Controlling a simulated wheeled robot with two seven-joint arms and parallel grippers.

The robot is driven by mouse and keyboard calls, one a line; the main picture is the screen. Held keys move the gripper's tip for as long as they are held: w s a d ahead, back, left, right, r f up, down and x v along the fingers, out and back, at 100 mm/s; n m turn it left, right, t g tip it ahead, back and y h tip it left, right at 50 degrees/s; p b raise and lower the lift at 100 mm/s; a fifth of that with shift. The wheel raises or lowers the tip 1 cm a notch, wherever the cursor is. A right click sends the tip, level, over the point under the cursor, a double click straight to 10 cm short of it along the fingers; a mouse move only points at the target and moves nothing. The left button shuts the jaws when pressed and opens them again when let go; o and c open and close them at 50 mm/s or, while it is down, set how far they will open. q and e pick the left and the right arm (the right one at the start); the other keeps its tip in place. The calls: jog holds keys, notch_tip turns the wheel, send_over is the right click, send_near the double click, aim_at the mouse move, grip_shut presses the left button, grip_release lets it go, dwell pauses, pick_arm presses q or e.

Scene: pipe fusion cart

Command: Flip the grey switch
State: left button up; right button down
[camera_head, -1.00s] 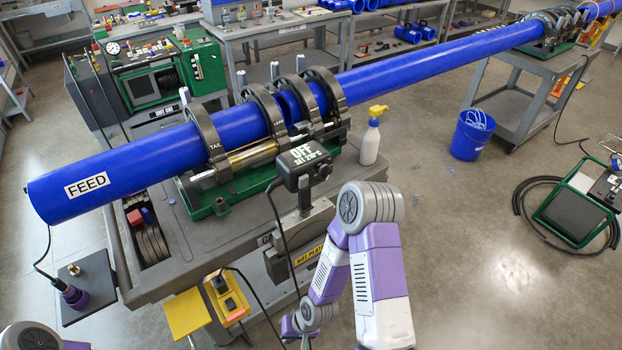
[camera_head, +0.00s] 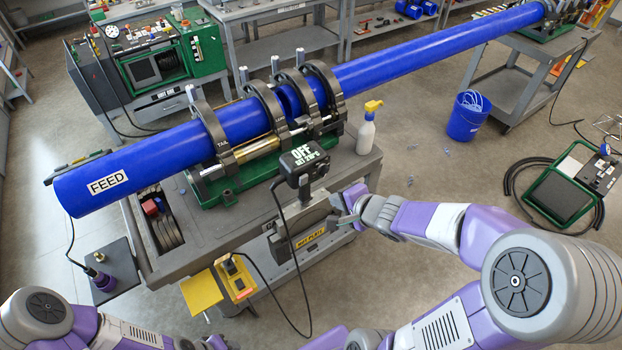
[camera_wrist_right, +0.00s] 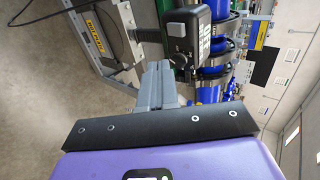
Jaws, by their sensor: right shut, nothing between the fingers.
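The dark control box (camera_head: 305,164) reads OFF above a set temperature and stands at the front of the cart. My right gripper (camera_head: 346,217) is shut and empty, below and to the right of the box, beside the hot plate housing. Its closed fingers (camera_wrist_right: 160,75) point toward the box, apart from it. My left arm shows at the lower left; its gripper is out of view.
The blue FEED pipe (camera_head: 150,170) lies clamped across the cart behind the box. A spray bottle (camera_head: 366,134) stands right of the box. A cable hangs in front of the cart. A yellow holder (camera_head: 237,279) is at lower left.

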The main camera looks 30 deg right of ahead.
jog(key=shift+w+f, duration=0.1)
jog(key=shift+w, duration=0.05)
jog(key=b, duration=0.3)
send_near(305, 179)
jog(key=shift+s+f+x, duration=0.15)
jog(key=shift+x, duration=1.5)
jog(key=shift+s+f+x, duration=0.1)
jog(key=shift+f+x, duration=0.1)
jog(key=shift+x, duration=1.45)
jog(key=shift+r, duration=0.1)
jog(key=shift+w+a+r+p, duration=0.1)
jog(key=shift+w+r+p, duration=0.2)
jog(key=shift+w+p, duration=0.1)
jog(key=shift+w+f, duration=0.1)
